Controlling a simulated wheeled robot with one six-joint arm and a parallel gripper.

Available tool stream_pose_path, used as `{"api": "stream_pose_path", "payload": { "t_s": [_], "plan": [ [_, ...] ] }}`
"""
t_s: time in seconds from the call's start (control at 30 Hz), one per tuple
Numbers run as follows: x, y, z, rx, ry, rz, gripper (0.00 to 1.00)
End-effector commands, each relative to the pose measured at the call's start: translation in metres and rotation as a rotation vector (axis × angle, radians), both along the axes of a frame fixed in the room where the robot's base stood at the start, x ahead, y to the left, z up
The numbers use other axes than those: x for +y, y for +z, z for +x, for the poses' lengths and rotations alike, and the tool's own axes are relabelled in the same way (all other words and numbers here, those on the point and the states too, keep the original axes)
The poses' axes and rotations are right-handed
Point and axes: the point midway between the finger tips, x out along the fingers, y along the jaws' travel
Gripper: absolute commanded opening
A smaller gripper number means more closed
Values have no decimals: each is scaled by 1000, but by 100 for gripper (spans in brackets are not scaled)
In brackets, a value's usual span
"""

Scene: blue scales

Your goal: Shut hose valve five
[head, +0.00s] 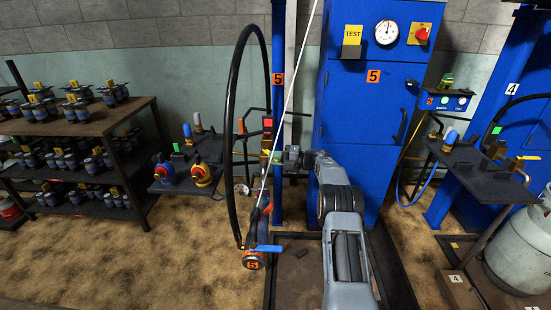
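The black hose (231,130) loops down on the left of the blue column. At its lower end is an orange fitting marked 5 (252,264). A blue lever (268,248) sticks out to the right just above the 5 label, roughly level in the picture. I cannot tell from it whether the valve is open or shut. My gripper (279,158) is at the end of my grey arm, in front of the blue column, well above and to the right of the blue lever and apart from it. Its fingers are small and partly lost against yellow and green parts behind.
A blue cabinet marked 5 (348,115), with a gauge, stands behind my arm. A slanting white line (295,85) crosses in front of the column. A dark side tray (212,150) holds coloured fittings. A loaded rack (92,128) stands left. Floor is open at lower left.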

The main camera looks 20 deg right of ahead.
Motion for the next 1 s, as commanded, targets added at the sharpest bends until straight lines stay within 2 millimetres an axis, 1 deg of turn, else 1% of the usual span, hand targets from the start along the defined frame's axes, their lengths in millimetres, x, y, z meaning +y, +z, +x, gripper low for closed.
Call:
{"api": "stream_pose_path", "payload": {
  "t_s": [0.03, 0.2, 0.23, 0.47, 0.57, 0.67, 1.0],
  "plan": [
    [0, -2, 0, 3, 0, 1, 18],
    [-1, 0, 0, 0, -4, 0, 34],
    [-1, 0, 0, 0, -4, 1, 36],
    [-2, 1, 0, -1, -7, 0, 36],
    [-8, 2, -2, -2, -8, 0, 36],
    [-20, 2, -8, -1, -11, 0, 36],
    [-80, 2, -41, -1, -9, 2, 36]
  ]
}}
